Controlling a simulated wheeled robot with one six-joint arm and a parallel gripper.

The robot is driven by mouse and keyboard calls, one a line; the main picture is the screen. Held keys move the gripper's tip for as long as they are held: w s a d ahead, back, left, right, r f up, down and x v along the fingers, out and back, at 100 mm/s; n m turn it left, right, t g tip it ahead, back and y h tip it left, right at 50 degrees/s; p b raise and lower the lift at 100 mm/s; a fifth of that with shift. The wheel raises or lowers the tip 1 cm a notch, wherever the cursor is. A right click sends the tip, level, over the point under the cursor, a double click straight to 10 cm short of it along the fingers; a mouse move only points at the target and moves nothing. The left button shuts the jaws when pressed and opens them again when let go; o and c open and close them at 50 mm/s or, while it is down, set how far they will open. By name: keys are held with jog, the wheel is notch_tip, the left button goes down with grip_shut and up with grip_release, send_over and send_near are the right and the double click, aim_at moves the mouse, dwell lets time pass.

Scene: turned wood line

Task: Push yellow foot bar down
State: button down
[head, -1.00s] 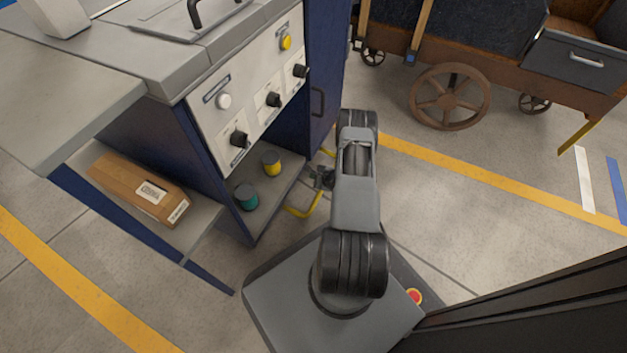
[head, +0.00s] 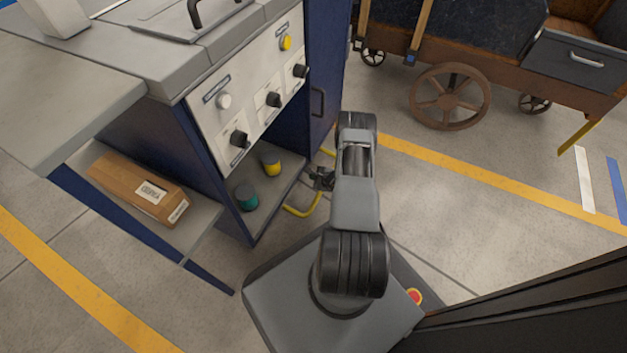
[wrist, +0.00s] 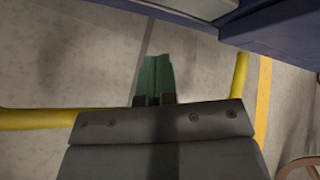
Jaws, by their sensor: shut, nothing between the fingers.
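The yellow foot bar (head: 300,211) is a bent tube low at the front of the blue cabinet, close to the floor. In the wrist view, one stretch of the bar (wrist: 35,119) runs in from the left and passes behind my gripper's body. Another stretch (wrist: 240,78) rises on the right towards the cabinet. My gripper (wrist: 155,75) is shut and empty, with its greenish fingertips together over the floor between these stretches. In the head view my gripper (head: 319,180) is small and partly hidden by my arm, just above the bar. I cannot tell whether it touches the bar.
The cabinet (head: 195,150) has knobs and buttons on its panel. Its lower shelf holds a teal can (head: 246,197) and a yellow can (head: 271,164). A cardboard box (head: 140,188) lies on the left shelf. A wooden cart (head: 480,60) stands behind. Floor to the right is clear.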

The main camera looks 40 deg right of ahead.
jog(key=shift+w+a+f, duration=0.1)
jog(key=shift+f, duration=0.8)
jog(key=shift+w+a+f, duration=0.1)
jog(key=shift+f, duration=0.75)
dwell(1.8)
jog(key=shift+r, duration=0.2)
dwell(0.3)
jog(key=shift+s+d+r+p, duration=0.1)
jog(key=shift+s+r+p, duration=0.05)
jog(key=shift+r+p, duration=0.8)
jog(key=shift+s+d+r+p, duration=0.1)
jog(key=shift+r+p, duration=0.6)
jog(key=shift+r, duration=0.35)
jog(key=shift+s+d+r+p, duration=0.1)
jog(key=shift+s+r+p, duration=0.05)
jog(key=shift+r+p, duration=1)
jog(key=shift+s+d+r+p, duration=0.15)
jog(key=shift+r+p, duration=0.65)
jog(key=shift+r, duration=0.5)
jog(key=shift+a, duration=0.1)
